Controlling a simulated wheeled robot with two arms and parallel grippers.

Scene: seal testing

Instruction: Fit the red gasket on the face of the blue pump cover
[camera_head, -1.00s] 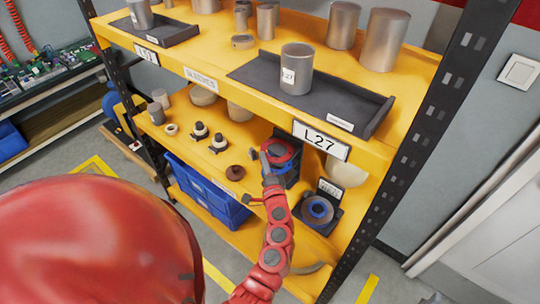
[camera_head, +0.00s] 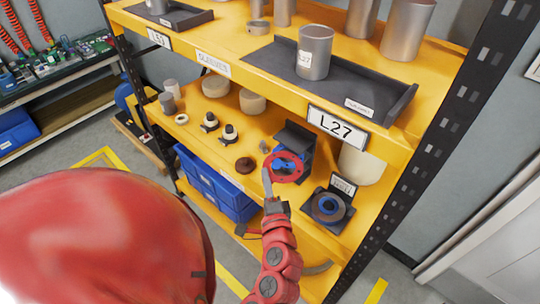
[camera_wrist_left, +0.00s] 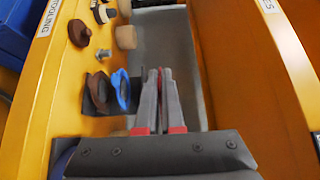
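The red gasket (camera_head: 286,167) is a flat ring at the front of the lower shelf. My left gripper (camera_head: 268,182) is shut on its left edge. In the left wrist view the gripper's fingers (camera_wrist_left: 160,78) are close together with a thin red edge between them. Blue shows through and behind the ring, at a black stand (camera_head: 295,137); this looks like the blue pump cover (camera_head: 307,150), mostly hidden. In the left wrist view a blue disc (camera_wrist_left: 121,90) stands left of the fingers, apart from them. My right gripper is not in view.
A black holder with a blue ring (camera_head: 328,207) stands to the right on the lower shelf. A brown knob (camera_head: 245,165) and several small parts stand to the left. The upper shelf (camera_head: 235,70) overhangs, with a grey tray (camera_head: 350,97) on it.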

